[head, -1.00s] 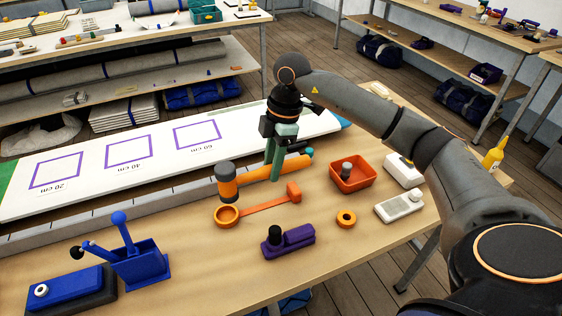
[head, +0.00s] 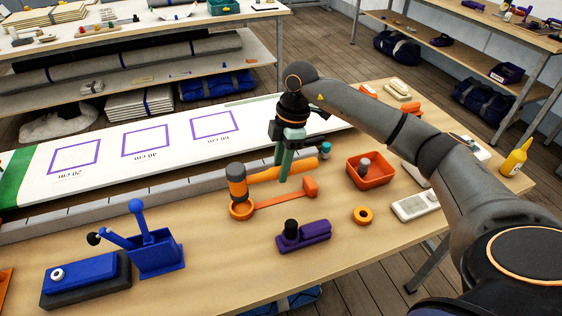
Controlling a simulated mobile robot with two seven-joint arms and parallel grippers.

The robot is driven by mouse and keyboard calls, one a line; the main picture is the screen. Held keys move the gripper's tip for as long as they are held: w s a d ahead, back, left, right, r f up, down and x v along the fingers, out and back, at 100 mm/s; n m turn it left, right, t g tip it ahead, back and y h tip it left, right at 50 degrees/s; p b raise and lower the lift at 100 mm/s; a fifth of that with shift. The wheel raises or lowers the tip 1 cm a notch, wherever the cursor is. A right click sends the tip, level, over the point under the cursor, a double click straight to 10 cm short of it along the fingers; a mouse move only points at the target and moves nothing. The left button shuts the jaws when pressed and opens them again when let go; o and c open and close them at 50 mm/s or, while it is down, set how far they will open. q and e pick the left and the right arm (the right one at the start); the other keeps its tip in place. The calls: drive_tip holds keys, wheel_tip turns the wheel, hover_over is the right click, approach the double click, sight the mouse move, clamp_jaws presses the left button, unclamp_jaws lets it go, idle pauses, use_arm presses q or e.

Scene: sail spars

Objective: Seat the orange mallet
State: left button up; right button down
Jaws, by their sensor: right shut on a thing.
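The orange mallet (head: 268,174) has an orange handle and an upright head (head: 237,182) banded grey and orange. My right gripper (head: 283,170) is shut on the handle, which lies roughly level above the table. An orange holder lies below, with a round ring (head: 241,212) at its left end and a flat bar running to a block (head: 310,187) at its right. The mallet head stands at the ring's far side in the picture, its lower end overlapping the rim. I cannot tell whether it touches or is inside. My left gripper is not in view.
An orange tray (head: 370,183) with a grey piece, an orange ring (head: 362,215), a purple block (head: 304,236) and a blue box (head: 155,257) with levers stand nearby. A white measuring board (head: 100,180) lies behind.

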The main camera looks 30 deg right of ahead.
drive_tip(key=shift+f+b, duration=0.5)
drive_tip(key=shift+f, duration=0.8)
drive_tip(key=shift+r, duration=0.1)
drive_tip(key=shift+p, duration=0.35)
drive_tip(key=shift+f, duration=0.35)
drive_tip(key=shift+f+b, duration=0.45)
drive_tip(key=shift+f, duration=0.6)
drive_tip(key=shift+c, duration=2.2)
unclamp_jaws()
